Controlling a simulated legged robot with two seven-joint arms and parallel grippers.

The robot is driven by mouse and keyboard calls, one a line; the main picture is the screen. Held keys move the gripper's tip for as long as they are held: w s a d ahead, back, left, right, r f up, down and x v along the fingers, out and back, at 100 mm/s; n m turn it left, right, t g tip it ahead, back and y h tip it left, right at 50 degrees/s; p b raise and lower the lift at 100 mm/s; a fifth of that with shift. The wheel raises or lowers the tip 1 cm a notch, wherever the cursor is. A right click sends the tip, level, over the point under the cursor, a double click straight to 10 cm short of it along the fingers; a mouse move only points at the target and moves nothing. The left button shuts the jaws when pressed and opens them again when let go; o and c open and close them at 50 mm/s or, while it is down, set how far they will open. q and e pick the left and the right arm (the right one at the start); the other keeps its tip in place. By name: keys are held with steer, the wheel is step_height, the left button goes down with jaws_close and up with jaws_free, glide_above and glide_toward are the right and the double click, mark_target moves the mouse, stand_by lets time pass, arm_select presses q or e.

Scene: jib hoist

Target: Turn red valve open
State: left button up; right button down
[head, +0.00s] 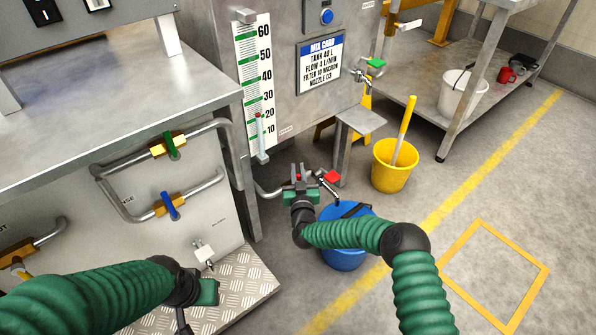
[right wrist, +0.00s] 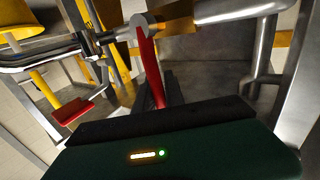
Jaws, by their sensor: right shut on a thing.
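The red valve's lever (right wrist: 150,70) shows in the right wrist view, below a brass valve body (right wrist: 172,22) on a metal pipe. It points across the pipe. My right gripper (head: 299,176) is at this valve beside the tank, above the blue bucket, and its jaws are shut on the red lever. The gripper hides most of the valve in the head view. A separate tap with a red handle (head: 332,177) is just to the right; its handle also shows in the right wrist view (right wrist: 74,111). My left gripper (head: 207,292) is low at the left, its jaws unclear.
A blue bucket (head: 343,258) stands below the right gripper. A yellow bucket (head: 394,178) is behind it. Green (head: 173,144) and blue (head: 170,206) levers sit on the bench pipes at left. A green-handled tap (head: 375,63) is on the tank. The floor at right is clear.

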steer(key=shift+s+a, duration=0.1)
steer(key=shift+s+a+f+n+t+y+b, duration=0.15)
steer(key=shift+s+a+n+t+y, duration=0.35)
steer(key=shift+n, duration=0.65)
steer(key=shift+s+a+f+n+t+y+b, duration=0.1)
steer(key=shift+s+a+n+t+y+b, duration=0.2)
steer(key=shift+a+n+t, duration=0.65)
steer(key=shift+s+a+f+n+t+y+b, duration=0.1)
steer(key=shift+s+a+n+t+y, duration=0.25)
steer(key=shift+n, duration=1.05)
steer(key=shift+s, duration=0.15)
steer(key=c, duration=1.4)
jaws_free()
steer(key=shift+r, duration=0.1)
